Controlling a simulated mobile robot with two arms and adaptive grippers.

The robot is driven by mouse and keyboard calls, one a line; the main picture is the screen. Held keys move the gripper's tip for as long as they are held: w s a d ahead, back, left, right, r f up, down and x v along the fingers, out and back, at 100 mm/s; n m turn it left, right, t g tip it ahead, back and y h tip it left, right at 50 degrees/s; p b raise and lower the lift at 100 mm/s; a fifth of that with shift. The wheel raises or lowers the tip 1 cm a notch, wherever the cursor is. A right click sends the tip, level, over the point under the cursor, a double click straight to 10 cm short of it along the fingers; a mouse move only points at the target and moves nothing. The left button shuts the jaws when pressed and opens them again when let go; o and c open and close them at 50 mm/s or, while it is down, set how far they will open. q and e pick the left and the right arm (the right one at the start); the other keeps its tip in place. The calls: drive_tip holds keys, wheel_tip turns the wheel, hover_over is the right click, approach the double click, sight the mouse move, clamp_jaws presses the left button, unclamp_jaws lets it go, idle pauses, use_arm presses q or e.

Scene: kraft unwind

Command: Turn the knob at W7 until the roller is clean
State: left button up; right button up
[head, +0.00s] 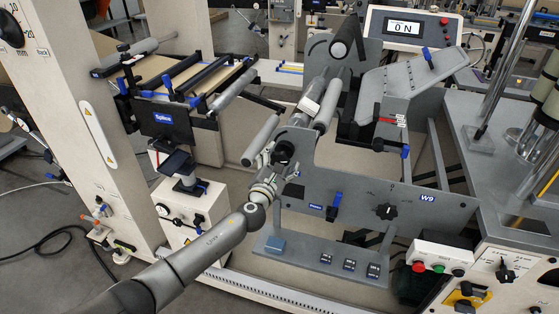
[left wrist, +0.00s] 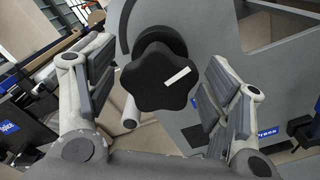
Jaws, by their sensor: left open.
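A black star-shaped knob with a white mark (left wrist: 160,78) sits on a grey plate in the left wrist view. In the head view the dark knob (head: 283,151) is partly behind my left gripper (head: 274,168). My left gripper is open, with one finger on each side of the knob in the left wrist view; I cannot tell whether either touches it. No W7 label is readable. Grey rollers (head: 326,112) run back from behind the plate, with a small white patch on one; I cannot tell how clean they are. My right gripper is out of view.
The grey side panel (head: 360,196) carries another black knob (head: 386,211), a W9 label (head: 427,198) and a blue lever (head: 334,205). A button box (head: 440,257) stands lower right. The splice table (head: 165,120) stands left.

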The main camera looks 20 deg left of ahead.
use_arm(q)
drive_tip(key=s+p, duration=0.3)
drive_tip(key=s, duration=0.4)
idle(0.3)
drive_tip(key=shift+a, duration=0.1)
